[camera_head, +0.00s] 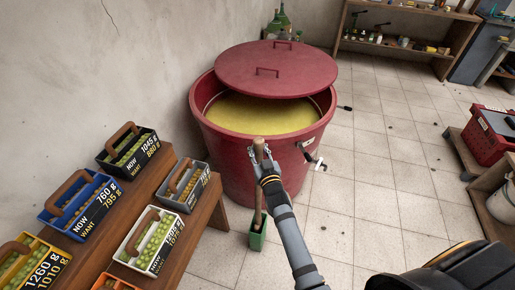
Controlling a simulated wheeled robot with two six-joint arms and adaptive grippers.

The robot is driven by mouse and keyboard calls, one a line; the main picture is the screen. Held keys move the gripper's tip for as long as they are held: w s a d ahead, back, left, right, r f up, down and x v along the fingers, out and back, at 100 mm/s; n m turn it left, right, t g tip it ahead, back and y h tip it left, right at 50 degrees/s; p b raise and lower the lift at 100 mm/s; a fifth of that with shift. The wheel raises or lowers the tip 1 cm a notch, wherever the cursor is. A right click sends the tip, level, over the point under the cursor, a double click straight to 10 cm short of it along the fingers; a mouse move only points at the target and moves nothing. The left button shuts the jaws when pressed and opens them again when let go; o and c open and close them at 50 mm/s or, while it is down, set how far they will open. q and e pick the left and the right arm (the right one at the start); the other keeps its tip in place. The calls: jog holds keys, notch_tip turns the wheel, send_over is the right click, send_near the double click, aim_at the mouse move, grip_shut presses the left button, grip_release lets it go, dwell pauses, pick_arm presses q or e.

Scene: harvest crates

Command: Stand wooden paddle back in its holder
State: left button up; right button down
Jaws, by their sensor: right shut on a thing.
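The wooden paddle (258,207) is roughly upright in front of the red vat. My right gripper (263,166) is shut on its handle near the top, and the handle's tip sticks up above the fingers. The green holder (258,239) stands on the floor below. The paddle's lower part runs down to the holder's mouth and appears to be in it; how deep it sits is hidden. My forearm passes just right of the paddle. My left gripper is not in view.
The red vat (236,172) holds yellow liquid under a partly covering lid (290,70), with a tap (312,158) at its front. A wooden bench (207,211) with several labelled crates stands left. Tiled floor (385,190) is clear to the right.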

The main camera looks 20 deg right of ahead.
notch_tip(320, 180, down, 8)
jog(key=b, duration=0.8)
jog(key=c, duration=0.9)
grip_release()
jog(key=shift+c, duration=0.2)
jog(key=shift+f, duration=0.15)
notch_tip(320, 180, up, 31)
jog(key=p, duration=3)
jog(key=shift+p, duration=0.4)
jog(key=shift+f, duration=0.15)
